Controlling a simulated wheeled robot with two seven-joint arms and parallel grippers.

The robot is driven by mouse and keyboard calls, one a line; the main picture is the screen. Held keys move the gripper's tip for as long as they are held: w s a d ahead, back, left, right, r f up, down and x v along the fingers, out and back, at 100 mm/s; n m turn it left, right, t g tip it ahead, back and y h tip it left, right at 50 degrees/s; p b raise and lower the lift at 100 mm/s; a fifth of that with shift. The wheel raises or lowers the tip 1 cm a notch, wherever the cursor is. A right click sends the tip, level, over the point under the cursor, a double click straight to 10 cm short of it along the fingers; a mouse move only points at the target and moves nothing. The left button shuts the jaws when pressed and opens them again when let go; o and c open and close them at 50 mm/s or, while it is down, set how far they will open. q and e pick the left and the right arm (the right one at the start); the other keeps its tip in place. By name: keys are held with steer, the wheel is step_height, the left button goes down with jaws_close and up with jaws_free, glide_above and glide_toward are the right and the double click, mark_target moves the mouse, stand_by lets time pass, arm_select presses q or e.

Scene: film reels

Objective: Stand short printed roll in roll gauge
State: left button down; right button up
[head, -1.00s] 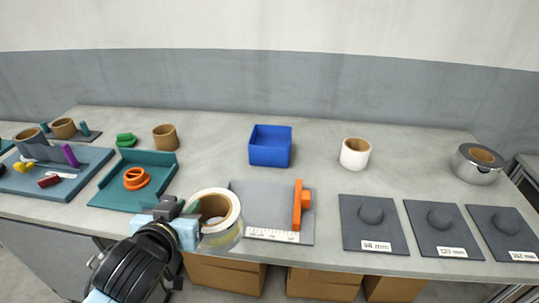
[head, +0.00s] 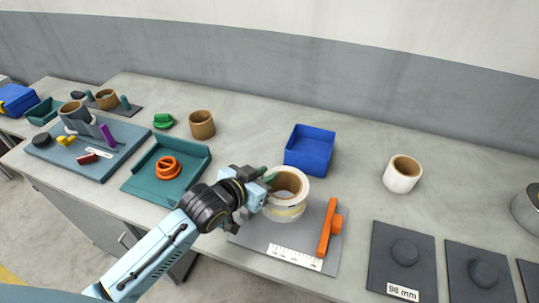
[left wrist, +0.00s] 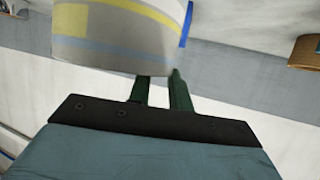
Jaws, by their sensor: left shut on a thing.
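The short printed roll (head: 289,211) is a pale ring with a brown core and yellow and blue print. My left gripper (head: 266,187) is shut on its left side and holds it upright, core opening up. The roll also fills the top of the left wrist view (left wrist: 120,35), at the left fingertips (left wrist: 160,85). The roll gauge (head: 270,243) is a grey plate with a white scale along its front and an orange stop (head: 330,229) on its right. The roll is over the plate's back left part; I cannot tell whether it touches. My right gripper is out of view.
A blue bin (head: 310,150) stands just behind the gauge. A white roll (head: 403,174) stands to the right, behind the dark 98 mm pad (head: 400,275). A teal tray (head: 140,185) with an orange ring and a brown core (head: 201,124) are to the left.

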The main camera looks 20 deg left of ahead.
arm_select(q)
steer(key=shift+w+d+r+m+g+h+p, duration=0.1)
steer(key=shift+w+d+m+g+h+p, duration=0.15)
steer(key=shift+p, duration=0.3)
steer(key=shift+w+d+r+m+g+h+p, duration=0.15)
steer(key=shift+w+h+p, duration=0.15)
steer(key=shift+p, duration=0.2)
steer(key=shift+w+f+p, duration=0.15)
steer(key=shift+w+p, duration=0.05)
steer(key=shift+p, duration=0.1)
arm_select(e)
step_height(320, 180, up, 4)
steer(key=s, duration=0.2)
arm_select(q)
steer(key=shift+f, duration=0.25)
steer(key=shift+f+b, duration=0.25)
steer(key=shift+b, duration=0.05)
steer(key=shift+f+b, duration=0.3)
step_height(320, 180, down, 5)
steer(key=b, duration=0.5)
steer(key=shift+r, duration=0.15)
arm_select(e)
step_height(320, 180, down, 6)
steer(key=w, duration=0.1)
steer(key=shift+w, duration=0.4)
